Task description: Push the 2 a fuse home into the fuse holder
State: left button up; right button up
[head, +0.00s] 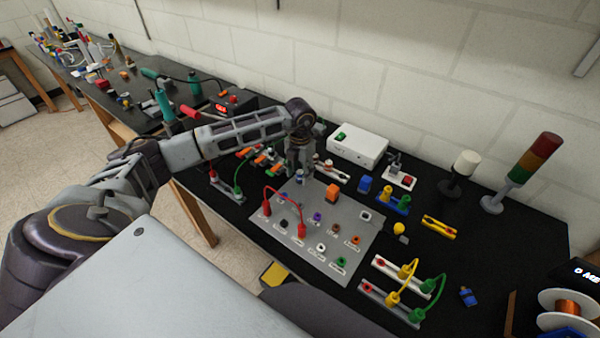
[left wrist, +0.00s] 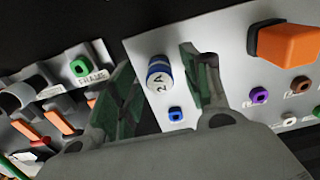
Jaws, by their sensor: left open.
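The 2 A fuse (left wrist: 158,76) is a short blue and white cylinder with "2 A" on its end, seen almost end-on in the left wrist view. It stands at the edge of the light grey panel (head: 348,250). My left gripper (head: 300,172) is above the panel's far left part. In the left wrist view its two fingers (left wrist: 160,62) are open, one on each side of the fuse, with visible gaps. The fuse holder under the fuse is hidden, so I cannot tell how deep the fuse sits. My right gripper is in neither view.
A blue socket (left wrist: 176,114) lies close to the fuse. An orange block (head: 333,192) stands to the right on the panel. A red cable (head: 284,192) arches over the panel's left side. A white box (head: 357,146) stands behind, near the wall.

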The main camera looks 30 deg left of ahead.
pick_arm(q)
notch_tip(320, 180, up, 12)
jog(key=shift+f, duration=0.15)
dwell(0.5)
dwell(0.6)
